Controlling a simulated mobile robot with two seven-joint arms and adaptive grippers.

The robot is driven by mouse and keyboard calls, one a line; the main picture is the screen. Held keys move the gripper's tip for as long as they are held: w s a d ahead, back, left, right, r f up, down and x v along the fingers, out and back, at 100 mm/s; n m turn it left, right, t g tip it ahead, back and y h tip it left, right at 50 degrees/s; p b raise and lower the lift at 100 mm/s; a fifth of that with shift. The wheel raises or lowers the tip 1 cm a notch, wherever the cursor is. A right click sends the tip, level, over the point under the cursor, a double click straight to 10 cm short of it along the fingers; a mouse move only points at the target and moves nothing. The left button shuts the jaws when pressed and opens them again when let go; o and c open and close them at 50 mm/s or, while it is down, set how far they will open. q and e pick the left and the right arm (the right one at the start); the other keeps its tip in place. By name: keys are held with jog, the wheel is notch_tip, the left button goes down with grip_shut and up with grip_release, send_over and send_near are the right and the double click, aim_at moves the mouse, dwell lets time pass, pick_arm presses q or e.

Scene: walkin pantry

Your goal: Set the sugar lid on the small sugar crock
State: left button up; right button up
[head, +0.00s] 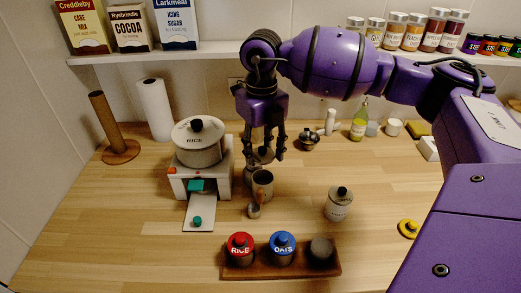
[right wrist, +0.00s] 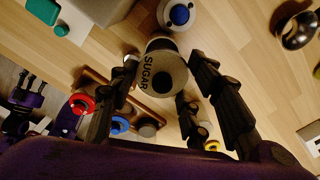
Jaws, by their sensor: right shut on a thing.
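The sugar lid (right wrist: 156,72) is a grey disc lettered SUGAR with a dark knob. It lies between the fingertips of my right gripper (head: 264,158), which is shut on it. In the head view the fingers hang down over the middle of the counter and largely hide the lid. A small brownish crock (head: 262,184), which looks like the sugar crock, stands just below the fingertips. In the right wrist view the lid covers most of what lies beneath, so I cannot tell whether lid and crock touch. My left gripper is not in the head view.
A wooden tray (head: 283,271) with red, blue and dark lids lies in front. A lidded canister (head: 339,207) stands to the right of the crock. A small dark pot (head: 308,139) is behind. The front left counter is clear.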

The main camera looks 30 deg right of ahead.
jog(key=shift+s+d+f+b, duration=0.15)
jog(key=shift+f+b, duration=0.15)
jog(key=shift+f, duration=0.75)
jog(key=shift+f+b, duration=0.55)
jog(key=shift+f, duration=1.1)
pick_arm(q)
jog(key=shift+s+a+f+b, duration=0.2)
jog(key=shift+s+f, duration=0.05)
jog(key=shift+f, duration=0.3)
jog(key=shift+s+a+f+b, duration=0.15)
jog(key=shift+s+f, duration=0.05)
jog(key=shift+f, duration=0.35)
pick_arm(e)
jog(key=shift+f, duration=0.5)
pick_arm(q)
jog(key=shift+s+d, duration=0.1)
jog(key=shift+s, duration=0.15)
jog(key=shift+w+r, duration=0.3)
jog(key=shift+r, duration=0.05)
